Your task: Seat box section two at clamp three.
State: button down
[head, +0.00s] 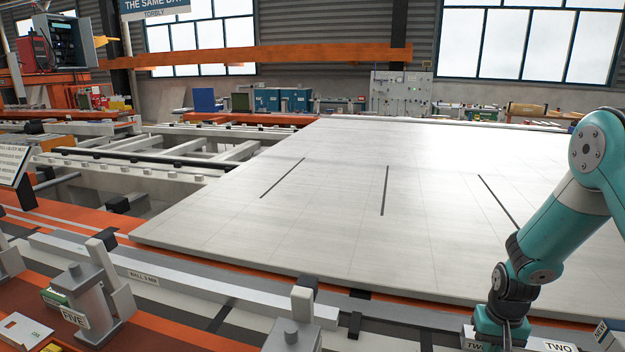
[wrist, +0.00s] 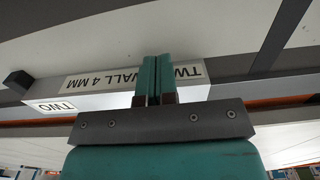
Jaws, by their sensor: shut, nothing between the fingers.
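Box section two, a grey bar with an upside-down label reading TWO WALL 4 MM (wrist: 190,73), runs across the wrist view. My gripper's (wrist: 157,62) teal fingers are together with nothing between them and overlap the bar's label in that view. I cannot tell whether they touch it. In the head view my gripper (head: 500,338) is at the lower right, its tips hidden or cut off, beside labels reading TWO (head: 558,346). No clamp marked three can be read.
A grey box section marked WALL 3 MM (head: 143,278) lies along the near edge of the big pale panel (head: 330,215). Clamp five (head: 88,290) stands at lower left; another clamp (head: 292,335), its label unseen, stands at bottom centre.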

jog(key=shift+w+d, duration=0.1)
jog(key=shift+w, duration=0.2)
jog(key=shift+s, duration=0.1)
jog(key=shift+s+a, duration=0.3)
jog(key=shift+s, duration=0.6)
notch_tip(320, 180, up, 8)
jog(key=p, duration=0.6)
